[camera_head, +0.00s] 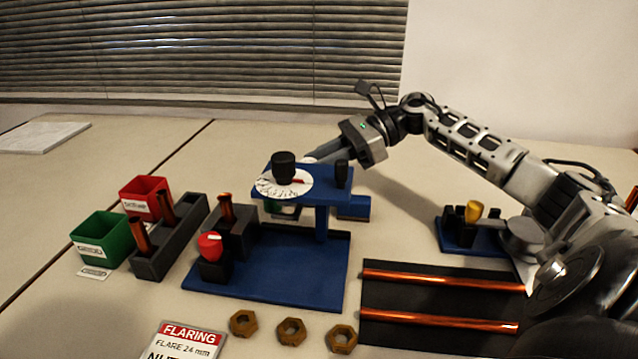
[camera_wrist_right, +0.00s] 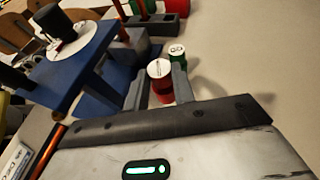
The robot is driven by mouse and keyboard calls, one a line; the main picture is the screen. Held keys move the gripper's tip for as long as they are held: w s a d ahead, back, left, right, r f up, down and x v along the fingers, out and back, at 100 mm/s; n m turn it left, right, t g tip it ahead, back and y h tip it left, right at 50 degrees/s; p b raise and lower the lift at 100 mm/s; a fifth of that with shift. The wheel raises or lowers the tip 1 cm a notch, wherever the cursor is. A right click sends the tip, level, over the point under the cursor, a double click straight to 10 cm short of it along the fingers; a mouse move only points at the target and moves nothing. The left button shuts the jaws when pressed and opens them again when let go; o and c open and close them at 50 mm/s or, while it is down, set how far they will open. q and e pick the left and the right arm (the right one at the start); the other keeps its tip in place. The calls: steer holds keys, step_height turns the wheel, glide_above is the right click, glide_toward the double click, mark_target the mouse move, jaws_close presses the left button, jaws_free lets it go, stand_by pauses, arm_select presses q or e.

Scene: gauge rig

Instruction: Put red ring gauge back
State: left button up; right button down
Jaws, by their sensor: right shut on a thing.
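The red ring gauge (camera_wrist_right: 160,88), a red cylinder with a pale marked top, sits between the fingertips of my right gripper (camera_wrist_right: 160,92) in the right wrist view. The gripper is shut on it. A green gauge (camera_wrist_right: 177,56) with a pale marked top stands just beyond it. In the head view my right gripper (camera_head: 320,160) reaches in behind the blue dial stand (camera_head: 300,270). The red gauge is hidden there by the stand's top plate and dial. Something green (camera_head: 284,209) shows below that plate. My left gripper is not in view.
A red bin (camera_head: 145,190), a green bin (camera_head: 98,238) and a dark rack (camera_head: 185,235) stand at left. A red-knobbed block (camera_head: 211,250) is on the stand. Several brass nuts (camera_head: 291,330) and a black tray (camera_head: 400,298) with copper tubes lie in front.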

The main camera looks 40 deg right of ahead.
steer(key=shift+f, duration=1.95)
steer(key=shift+f, duration=0.1)
steer(key=shift+b, duration=0.35)
steer(key=c, duration=1.2)
jaws_free()
steer(key=shift+o, duration=0.2)
steer(key=shift+d, duration=0.15)
steer(key=v, duration=1.1)
steer(key=shift+s+d+r, duration=0.2)
steer(key=shift+d+r, duration=0.05)
